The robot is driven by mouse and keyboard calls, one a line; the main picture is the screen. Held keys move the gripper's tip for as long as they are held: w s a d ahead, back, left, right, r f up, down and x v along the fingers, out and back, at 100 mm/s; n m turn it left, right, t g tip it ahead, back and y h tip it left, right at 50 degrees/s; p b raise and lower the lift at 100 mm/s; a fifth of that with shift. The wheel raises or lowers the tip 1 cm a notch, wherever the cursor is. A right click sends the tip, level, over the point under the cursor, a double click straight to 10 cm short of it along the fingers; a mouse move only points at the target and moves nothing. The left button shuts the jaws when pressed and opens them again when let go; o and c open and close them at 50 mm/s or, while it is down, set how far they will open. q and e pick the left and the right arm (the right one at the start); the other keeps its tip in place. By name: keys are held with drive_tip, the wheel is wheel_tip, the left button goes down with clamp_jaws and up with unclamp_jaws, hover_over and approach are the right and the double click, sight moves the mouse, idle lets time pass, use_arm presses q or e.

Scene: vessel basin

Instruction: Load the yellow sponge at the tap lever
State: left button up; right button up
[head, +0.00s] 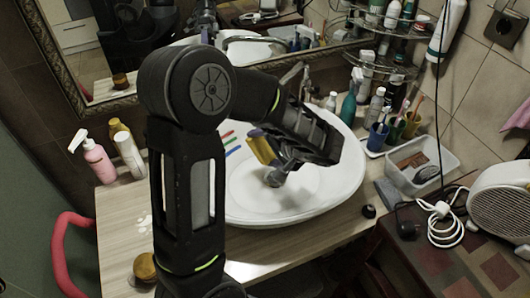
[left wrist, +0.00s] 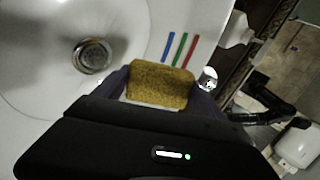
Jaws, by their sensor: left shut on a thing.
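My left gripper (head: 277,163) is shut on the yellow sponge (head: 262,147) and holds it over the white basin (head: 240,205). In the left wrist view the sponge (left wrist: 160,84) sits between the fingers of my left gripper (left wrist: 160,92), with a pale layer along its near edge. A silver metal tap (head: 291,76) stands at the back of the basin, partly hidden by my arm; its lever is not clear. A shiny metal part (left wrist: 208,78), perhaps of the tap, shows just right of the sponge in the wrist view. My right gripper is not in view.
Blue, green and red strips (head: 232,142) mark the basin; its drain (left wrist: 92,56) is in the wrist view. Bottles and cups (head: 378,136) stand right of the basin beside a clear tray (head: 440,155). A pink pump bottle (head: 97,160) stands left. A mirror is behind.

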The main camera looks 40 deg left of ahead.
sight(263, 140)
use_arm(q)
drive_tip(key=w+a, duration=0.1)
drive_tip(key=w+a+p, duration=0.1)
drive_tip(key=shift+w+a+f, duration=0.35)
drive_tip(key=shift+w+a+f+b, duration=0.25)
drive_tip(key=shift+w+a+b, duration=0.45)
drive_tip(key=shift+w, duration=0.05)
drive_tip(key=shift+w+a+f+b, duration=0.2)
drive_tip(key=shift+w+a+b, duration=0.45)
drive_tip(key=shift+w, duration=0.1)
drive_tip(key=shift+d, duration=0.1)
drive_tip(key=shift+s+d+f+b, duration=0.1)
drive_tip(key=shift+s+d+b, duration=0.6)
drive_tip(key=shift+s+d, duration=0.25)
drive_tip(key=shift+s+d+b, duration=0.95)
drive_tip(key=shift+s+d, duration=0.7)
drive_tip(key=shift+s, duration=0.3)
drive_tip(key=s+d+r+p, duration=0.1)
drive_tip(key=s+d+r, duration=0.2)
drive_tip(key=r, duration=0.1)
drive_tip(key=shift+s+d, duration=0.25)
drive_tip(key=shift+s, duration=0.15)
